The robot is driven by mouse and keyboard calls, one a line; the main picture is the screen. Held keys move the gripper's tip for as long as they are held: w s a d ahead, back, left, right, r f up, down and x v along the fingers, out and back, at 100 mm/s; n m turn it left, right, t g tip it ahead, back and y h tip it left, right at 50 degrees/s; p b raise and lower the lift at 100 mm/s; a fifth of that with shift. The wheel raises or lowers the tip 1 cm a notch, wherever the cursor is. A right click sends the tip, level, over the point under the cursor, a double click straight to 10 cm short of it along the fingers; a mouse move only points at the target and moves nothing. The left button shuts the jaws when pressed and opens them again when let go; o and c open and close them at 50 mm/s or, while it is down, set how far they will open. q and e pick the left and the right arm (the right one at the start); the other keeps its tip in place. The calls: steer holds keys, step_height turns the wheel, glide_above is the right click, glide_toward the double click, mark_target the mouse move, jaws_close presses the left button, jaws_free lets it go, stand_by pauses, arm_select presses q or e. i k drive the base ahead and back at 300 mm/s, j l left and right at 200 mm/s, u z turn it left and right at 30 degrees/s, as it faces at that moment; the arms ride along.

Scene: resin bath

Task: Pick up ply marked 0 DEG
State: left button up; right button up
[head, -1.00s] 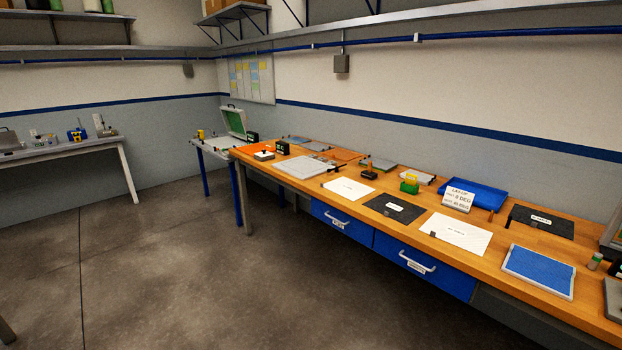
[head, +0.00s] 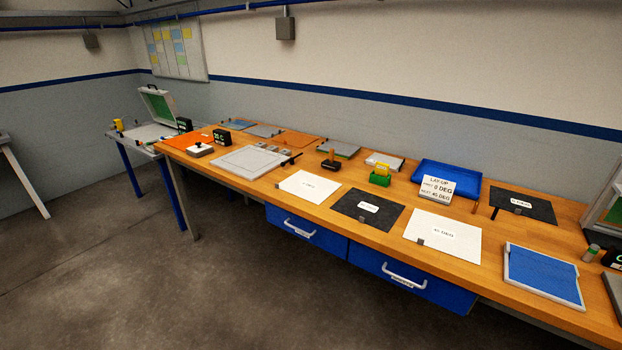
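Four labelled sheets lie on the wooden bench in the head view. A white sheet (head: 324,193) lies left of a black sheet (head: 352,197). A larger white sheet (head: 455,252) lies right of that, its label looking like 45 DEG. Another black sheet (head: 541,211) lies at the back right. The other labels are too small to read surely, so I cannot tell which is marked 0 DEG. A white lay-up sign (head: 437,188) reads 0 DEG above 45 DEG. Neither of my grippers is in view.
The bench (head: 395,235) has two blue drawers in front. A blue tray (head: 457,174) stands behind the sign. A blue panel in a pale frame (head: 543,275) lies at the right. A yellow-green block (head: 381,175) stands mid-bench. The floor (head: 200,290) in front is clear.

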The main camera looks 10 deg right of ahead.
mark_target(314, 189)
steer(key=i+j+z, duration=0.15)
steer(key=i+z, duration=0.15)
steer(key=i, duration=0.3)
steer(key=i+j+z, duration=0.3)
steer(key=i, duration=0.25)
steer(key=i+j+z, duration=0.3)
steer(key=i, duration=0.25)
steer(key=j, duration=0.1)
